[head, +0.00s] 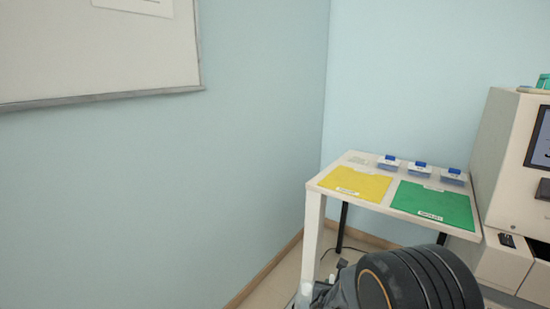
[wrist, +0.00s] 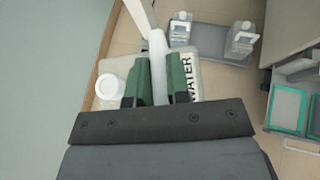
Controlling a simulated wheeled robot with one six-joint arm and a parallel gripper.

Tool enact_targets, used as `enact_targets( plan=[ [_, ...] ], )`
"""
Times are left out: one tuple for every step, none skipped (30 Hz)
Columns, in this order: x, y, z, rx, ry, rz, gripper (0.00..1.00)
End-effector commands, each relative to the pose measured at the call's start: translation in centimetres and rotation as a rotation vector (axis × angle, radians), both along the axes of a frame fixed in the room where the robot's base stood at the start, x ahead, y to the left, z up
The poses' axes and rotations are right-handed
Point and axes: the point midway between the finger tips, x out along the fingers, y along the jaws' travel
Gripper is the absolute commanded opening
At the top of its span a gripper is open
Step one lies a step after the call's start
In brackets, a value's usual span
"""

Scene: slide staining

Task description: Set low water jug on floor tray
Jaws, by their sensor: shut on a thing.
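In the wrist view, my gripper (wrist: 161,76) has its green fingers shut on the pale handle of the water jug (wrist: 208,78). The jug is whitish, with a round white cap (wrist: 110,87) at the left and black "WATER" lettering at the right. My gripper hides part of its body. A grey floor tray (wrist: 211,38) lies beyond it, at the top right, with two clear containers on it. I cannot tell how high the jug is above the floor. In the head view my arm covers the bottom, and the jug cannot be made out clearly.
A small white table (head: 400,211) holds a yellow mat (head: 357,184), a green mat (head: 432,204) and several blue-topped items. A beige machine (head: 493,150) stands at the right. Clear containers (wrist: 181,27) (wrist: 242,39) occupy the tray's ends. Teal-rimmed bins (wrist: 287,108) are at the right.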

Motion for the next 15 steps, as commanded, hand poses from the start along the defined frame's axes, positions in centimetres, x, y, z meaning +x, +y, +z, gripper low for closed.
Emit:
enact_targets(
  plan=[
    [0.0,0.0,0.6,0.0,-0.002,0.0,0.0],
    [0.1,0.0,0.8,0.0,-0.002,0.0,0.0],
    [0.1,0.0,1.0,-0.001,-0.003,-0.001,0.0],
    [0.1,0.0,1.4,-0.001,-0.003,-0.001,0.0],
    [0.1,0.0,1.8,-0.001,-0.003,-0.001,0.0],
    [0.1,0.0,2.2,-0.001,-0.003,-0.001,0.0],
    [0.1,0.0,2.6,-0.001,-0.003,-0.001,0.0],
    [0.1,0.0,2.9,-0.001,-0.003,-0.002,0.0],
    [0.1,-0.1,3.4,-0.001,-0.004,-0.002,0.0],
    [0.1,-0.1,4.0,-0.001,-0.004,-0.002,0.0],
    [0.1,-0.1,4.5,-0.002,-0.004,-0.003,0.0],
    [0.1,-0.1,5.1,-0.002,-0.004,-0.003,0.0],
    [0.1,-0.1,5.7,-0.002,-0.004,-0.004,0.0],
    [0.1,-0.1,6.4,-0.002,-0.004,-0.004,0.0],
    [0.1,-0.1,7.1,-0.001,-0.004,-0.004,0.0]
  ],
)
